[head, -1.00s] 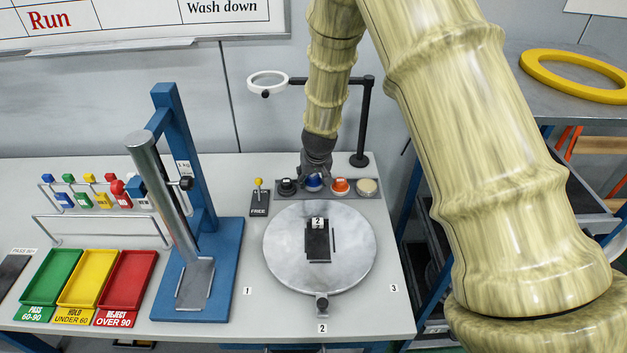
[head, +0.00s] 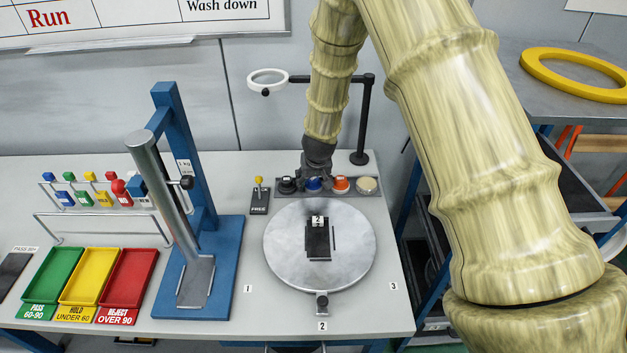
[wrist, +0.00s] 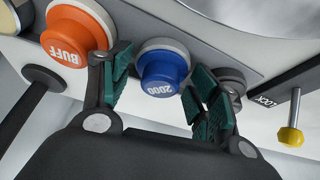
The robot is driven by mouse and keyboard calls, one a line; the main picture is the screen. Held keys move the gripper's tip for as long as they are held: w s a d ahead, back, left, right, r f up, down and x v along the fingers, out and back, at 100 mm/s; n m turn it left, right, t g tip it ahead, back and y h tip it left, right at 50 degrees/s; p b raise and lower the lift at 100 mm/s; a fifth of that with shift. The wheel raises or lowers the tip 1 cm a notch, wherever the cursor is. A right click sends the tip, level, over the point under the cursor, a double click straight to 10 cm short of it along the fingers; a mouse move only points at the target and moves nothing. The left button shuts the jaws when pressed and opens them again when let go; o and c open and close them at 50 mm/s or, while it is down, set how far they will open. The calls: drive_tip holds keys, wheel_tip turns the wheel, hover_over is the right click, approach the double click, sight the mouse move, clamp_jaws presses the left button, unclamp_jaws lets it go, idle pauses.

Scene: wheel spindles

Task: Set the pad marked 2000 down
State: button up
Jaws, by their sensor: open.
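The pad marked 2000 (wrist: 162,78) is blue with a round knob. It sits in the dark pad rack behind the round plate, between a dark pad and the orange pad. It also shows in the head view (head: 313,184), just below my gripper (head: 314,172). In the wrist view my gripper (wrist: 160,88) is open, with its green-padded fingers on either side of the blue knob. A gap shows between the knob and each finger. The pad's underside is hidden.
The orange BUFF pad (wrist: 72,40) is close beside one finger. A lever with a yellow knob (head: 259,181) stands left of the rack. The round metal plate (head: 290,250) bears a small dark block marked 2. A ring lamp (head: 268,80) on a black post stands behind.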

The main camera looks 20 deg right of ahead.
drive_tip(key=shift+r, duration=0.2)
drive_tip(key=b+v, duration=0.3)
drive_tip(key=v, duration=0.8)
drive_tip(key=shift+s+r, duration=0.25)
drive_tip(key=shift+r, duration=0.05)
